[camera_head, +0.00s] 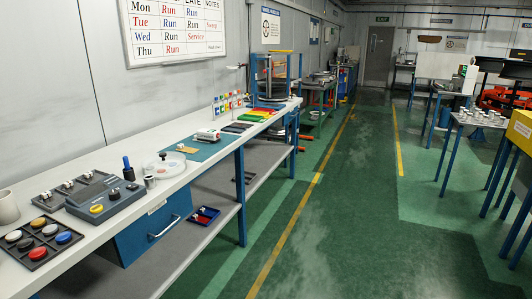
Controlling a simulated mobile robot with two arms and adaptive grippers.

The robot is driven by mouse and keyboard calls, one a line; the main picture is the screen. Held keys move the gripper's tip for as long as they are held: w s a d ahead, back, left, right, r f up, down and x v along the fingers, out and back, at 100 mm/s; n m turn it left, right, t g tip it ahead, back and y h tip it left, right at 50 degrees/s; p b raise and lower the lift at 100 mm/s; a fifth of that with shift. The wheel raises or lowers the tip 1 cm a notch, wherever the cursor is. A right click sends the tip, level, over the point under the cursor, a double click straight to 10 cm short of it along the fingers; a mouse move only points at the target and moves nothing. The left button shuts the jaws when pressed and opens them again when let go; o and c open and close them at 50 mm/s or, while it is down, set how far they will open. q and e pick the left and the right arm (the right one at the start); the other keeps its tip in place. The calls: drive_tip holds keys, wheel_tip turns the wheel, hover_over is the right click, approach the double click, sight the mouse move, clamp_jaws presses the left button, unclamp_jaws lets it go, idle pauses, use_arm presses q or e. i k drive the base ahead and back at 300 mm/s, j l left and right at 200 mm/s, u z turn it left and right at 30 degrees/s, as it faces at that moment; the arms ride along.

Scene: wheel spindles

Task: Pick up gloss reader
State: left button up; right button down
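A small pale grey and dark handheld device (207,135) lies at the back edge of a teal mat (198,150) on the long white bench; it looks like the gloss reader, but it is too small to be certain. A larger blue-grey instrument (106,196) with a yellow button stands nearer on the same bench. Neither of my grippers is in view.
The white bench (150,124) runs along the left wall, with a lower shelf (205,190). The green aisle floor (350,190) is clear.

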sight(208, 135)
drive_tip(key=i+l, duration=0.15)
drive_tip(key=i, duration=0.85)
drive_tip(key=i+l+z, duration=0.1)
drive_tip(key=i, duration=0.85)
